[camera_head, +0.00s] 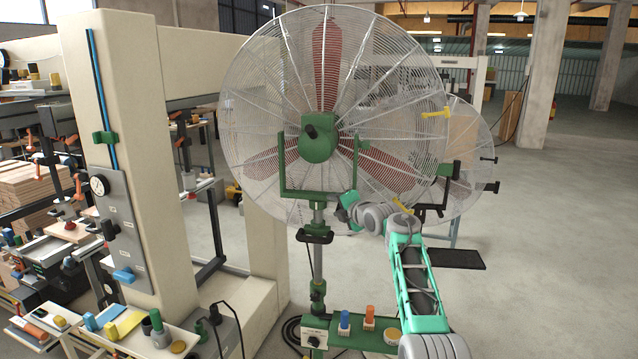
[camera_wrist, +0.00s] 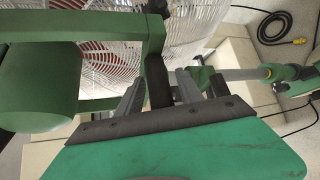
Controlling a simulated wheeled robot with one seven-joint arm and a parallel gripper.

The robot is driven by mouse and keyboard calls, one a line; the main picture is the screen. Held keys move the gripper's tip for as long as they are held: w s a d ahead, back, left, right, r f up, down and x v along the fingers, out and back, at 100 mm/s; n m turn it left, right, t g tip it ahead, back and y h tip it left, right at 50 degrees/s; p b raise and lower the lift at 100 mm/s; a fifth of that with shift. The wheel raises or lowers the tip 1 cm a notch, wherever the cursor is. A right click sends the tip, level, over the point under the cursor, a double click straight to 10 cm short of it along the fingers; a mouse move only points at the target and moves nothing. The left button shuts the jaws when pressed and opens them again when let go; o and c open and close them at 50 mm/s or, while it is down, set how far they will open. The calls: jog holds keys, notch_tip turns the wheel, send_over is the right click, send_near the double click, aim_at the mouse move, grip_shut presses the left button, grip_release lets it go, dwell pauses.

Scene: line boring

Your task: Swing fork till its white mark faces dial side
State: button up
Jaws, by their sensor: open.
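The green fork (camera_head: 318,195) is a U-shaped yoke around the hub of the big caged fan (camera_head: 330,100), on top of a grey pole. I cannot make out a white mark on it. My gripper (camera_head: 347,207) is at the fork's lower right corner. In the wrist view the fork (camera_wrist: 90,25) fills the upper left. My open gripper (camera_wrist: 160,95) has its grey fingers on either side of a dark bar (camera_wrist: 157,80) beside the fork; contact is unclear. A round white dial (camera_head: 99,185) is on the grey panel at the left.
A beige machine column (camera_head: 140,150) stands left of the fan. A green control box (camera_head: 365,332) with blue and orange knobs sits low at the pole. A second caged fan (camera_head: 468,150) stands behind at the right. Open floor (camera_head: 560,230) lies to the right.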

jog(key=s+b, duration=0.2)
jog(key=b, duration=0.5)
jog(key=shift+s+d+b, duration=0.15)
jog(key=shift+s+b, duration=0.15)
jog(key=shift+b, duration=0.1)
jog(key=s+b, duration=0.1)
jog(key=b, duration=0.1)
jog(key=s+b, duration=0.1)
jog(key=b, duration=0.2)
jog(key=shift+s+d+r, duration=0.1)
jog(key=shift+s+r, duration=0.15)
jog(key=shift+r, duration=0.1)
jog(key=shift+s+r+b, duration=0.3)
jog(key=shift+s+r, duration=0.05)
jog(key=shift+r, duration=0.05)
